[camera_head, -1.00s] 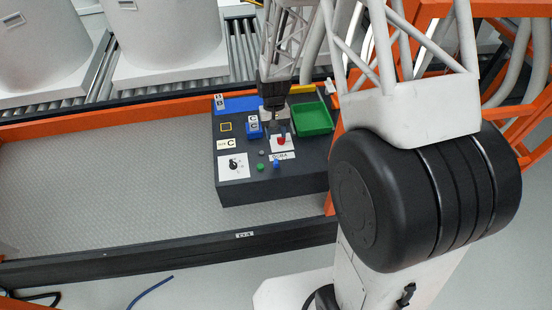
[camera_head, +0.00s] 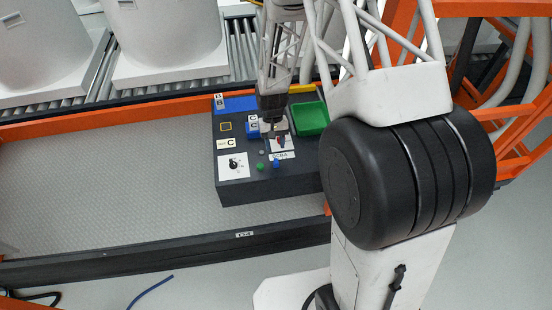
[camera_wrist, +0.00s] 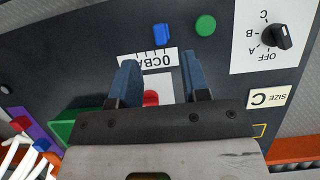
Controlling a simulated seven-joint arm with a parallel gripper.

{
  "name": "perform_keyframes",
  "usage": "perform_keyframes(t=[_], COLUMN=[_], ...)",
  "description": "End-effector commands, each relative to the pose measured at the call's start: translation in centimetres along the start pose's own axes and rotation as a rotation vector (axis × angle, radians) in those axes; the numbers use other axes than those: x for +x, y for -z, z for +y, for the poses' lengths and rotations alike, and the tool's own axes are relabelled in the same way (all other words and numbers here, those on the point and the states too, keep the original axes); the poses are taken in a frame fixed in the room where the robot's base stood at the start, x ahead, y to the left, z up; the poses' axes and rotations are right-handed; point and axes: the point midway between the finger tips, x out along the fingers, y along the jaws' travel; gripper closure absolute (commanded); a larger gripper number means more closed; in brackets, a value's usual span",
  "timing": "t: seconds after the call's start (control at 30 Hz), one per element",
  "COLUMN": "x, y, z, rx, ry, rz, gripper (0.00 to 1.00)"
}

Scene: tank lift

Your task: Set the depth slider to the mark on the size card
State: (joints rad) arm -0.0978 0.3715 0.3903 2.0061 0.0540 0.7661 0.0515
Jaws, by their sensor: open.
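The size card (camera_head: 226,143) reads "SIZE C" on the dark console; it also shows in the wrist view (camera_wrist: 270,97). A white strip with the letters 0, C, B and A (camera_head: 282,156) lies near the front edge, upside down in the wrist view (camera_wrist: 148,60). A small blue piece (camera_wrist: 161,35) sits beside the strip; I cannot tell for certain that it is the depth slider. A red knob (camera_wrist: 151,98) stands on a white plate. My gripper (camera_wrist: 158,80) is open over the plate, its blue fingers either side of the knob in the wrist view, apparently empty.
A green button (camera_wrist: 205,25) is near the blue piece. A rotary dial (camera_head: 233,165) marked OFF, A, B, C is at the console's front left. A green tray (camera_head: 312,117) and a blue tray (camera_head: 240,103) are at the back. The grey floor (camera_head: 110,190) left of the console is clear.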

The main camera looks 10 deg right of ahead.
Motion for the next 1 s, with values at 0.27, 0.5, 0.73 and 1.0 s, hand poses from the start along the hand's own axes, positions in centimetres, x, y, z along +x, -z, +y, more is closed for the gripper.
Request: perform_keyframes(t=[0.27,0.5,0.73,1.0], x=[3.2,5.7,6.6,6.6], y=[0.0,0.0,0.0,0.0], z=[0.0,0.0,0.0,0.0], rx=[0.000,0.000,0.000,0.000], ry=[0.000,0.000,0.000,0.000], rz=[-0.001,-0.001,0.001,0.001], gripper=[0.57,0.57,0.57,0.60])
